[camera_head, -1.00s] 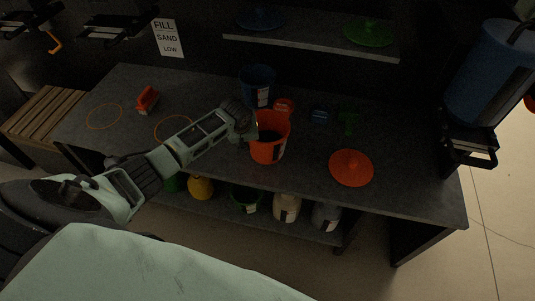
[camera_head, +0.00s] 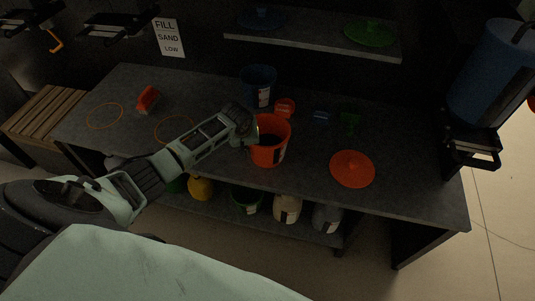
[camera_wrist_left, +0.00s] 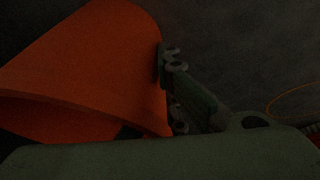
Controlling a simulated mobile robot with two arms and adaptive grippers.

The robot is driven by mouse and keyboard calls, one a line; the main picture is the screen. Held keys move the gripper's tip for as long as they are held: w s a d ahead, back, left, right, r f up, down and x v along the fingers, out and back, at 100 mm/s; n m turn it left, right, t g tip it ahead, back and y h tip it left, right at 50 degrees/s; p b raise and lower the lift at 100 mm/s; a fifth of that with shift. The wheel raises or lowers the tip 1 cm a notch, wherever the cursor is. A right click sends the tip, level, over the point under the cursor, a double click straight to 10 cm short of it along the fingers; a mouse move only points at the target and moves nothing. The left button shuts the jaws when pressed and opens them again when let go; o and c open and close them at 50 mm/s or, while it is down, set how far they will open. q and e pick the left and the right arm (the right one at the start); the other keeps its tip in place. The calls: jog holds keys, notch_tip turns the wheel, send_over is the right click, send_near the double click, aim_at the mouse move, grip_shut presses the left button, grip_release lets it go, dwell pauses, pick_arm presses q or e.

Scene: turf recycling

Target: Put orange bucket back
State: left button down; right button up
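The orange bucket (camera_head: 268,153) stands upright on the dark workbench (camera_head: 310,180), near its middle, with a white and black label on its side. My left gripper (camera_head: 249,126) is at the left side of the bucket's rim. In the left wrist view the orange bucket (camera_wrist_left: 95,70) fills the left side, and a finger of my left gripper (camera_wrist_left: 180,90) lies right against its wall. The other finger is mostly hidden, so I cannot tell whether the fingers are closed on the wall. My right gripper is not in view.
An orange lid (camera_head: 352,169) lies right of the bucket. A blue bucket (camera_head: 258,87), a red scoop (camera_head: 285,107) and a green tool (camera_head: 349,122) are behind it. Two orange rings (camera_head: 104,116) and a red brush (camera_head: 148,98) are on the left. A lower shelf holds several containers (camera_head: 287,208).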

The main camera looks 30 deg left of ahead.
pick_arm(q)
jog(key=c, duration=1.9)
grip_release()
jog(key=shift+o, duration=0.2)
jog(key=shift+o, duration=1.4)
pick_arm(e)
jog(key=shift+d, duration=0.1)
pick_arm(q)
jog(key=v, duration=1.2)
